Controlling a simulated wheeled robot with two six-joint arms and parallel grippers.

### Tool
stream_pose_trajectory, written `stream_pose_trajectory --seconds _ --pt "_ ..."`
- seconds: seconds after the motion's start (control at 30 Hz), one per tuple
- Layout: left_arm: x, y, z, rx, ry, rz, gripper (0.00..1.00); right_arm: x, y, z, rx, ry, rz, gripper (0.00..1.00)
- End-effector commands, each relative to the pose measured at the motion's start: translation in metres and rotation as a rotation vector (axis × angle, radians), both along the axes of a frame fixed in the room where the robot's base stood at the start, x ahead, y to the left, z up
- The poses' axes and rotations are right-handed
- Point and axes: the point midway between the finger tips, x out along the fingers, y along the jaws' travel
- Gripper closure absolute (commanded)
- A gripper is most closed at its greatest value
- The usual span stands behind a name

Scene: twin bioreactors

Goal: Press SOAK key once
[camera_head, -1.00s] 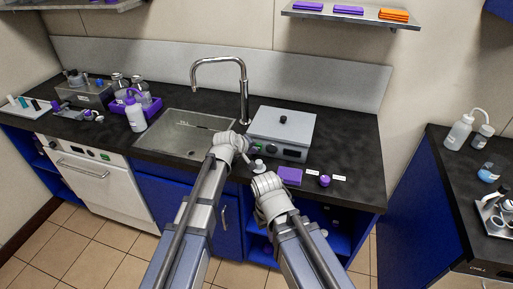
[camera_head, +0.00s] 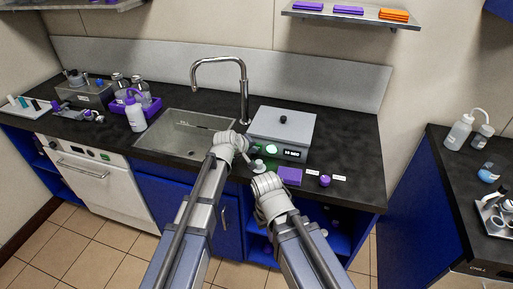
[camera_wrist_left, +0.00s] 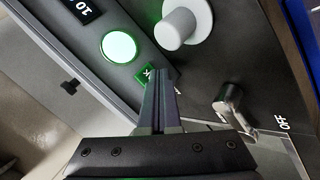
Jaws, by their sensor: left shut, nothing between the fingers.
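The grey lidded unit (camera_head: 283,127) stands on the dark counter right of the sink. Its front panel carries a round button glowing green (camera_wrist_left: 118,47), also in the head view (camera_head: 271,149), and a lit display (camera_head: 291,154). A small green square with a white mark (camera_wrist_left: 144,76) lies beside the button. I cannot read the word SOAK anywhere. My left gripper (camera_wrist_left: 161,72) is shut and empty. Its tips overlap the green square's edge in the wrist view, just short of the round button; contact cannot be told. My right arm reaches the counter's front edge; its fingers do not show.
A white knob-shaped piece on a disc (camera_wrist_left: 178,27) stands close to the left fingertips. A metal lever (camera_wrist_left: 229,100) sits near an OFF label (camera_wrist_left: 283,123). A purple block (camera_head: 290,175) and a purple round piece (camera_head: 324,181) lie at the counter's front edge.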

Motion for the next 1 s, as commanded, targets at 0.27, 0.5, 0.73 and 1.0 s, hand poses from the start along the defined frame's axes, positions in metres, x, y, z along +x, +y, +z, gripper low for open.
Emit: stream_pose_trajectory --seconds 0.27,0.5,0.73,1.0 --pt "-0.012 0.004 0.000 0.000 0.000 0.000 1.00 0.000 0.000 0.000 0.000 0.000 0.000 1.00" --pt "-0.012 0.004 0.000 0.000 0.000 0.000 1.00 0.000 0.000 0.000 0.000 0.000 0.000 1.00" --pt "-0.020 0.006 0.000 0.000 0.000 0.000 1.00 0.000 0.000 0.000 0.000 0.000 0.000 1.00" --pt "-0.044 0.014 0.000 0.000 0.000 0.000 1.00 0.000 0.000 0.000 0.000 0.000 0.000 1.00"
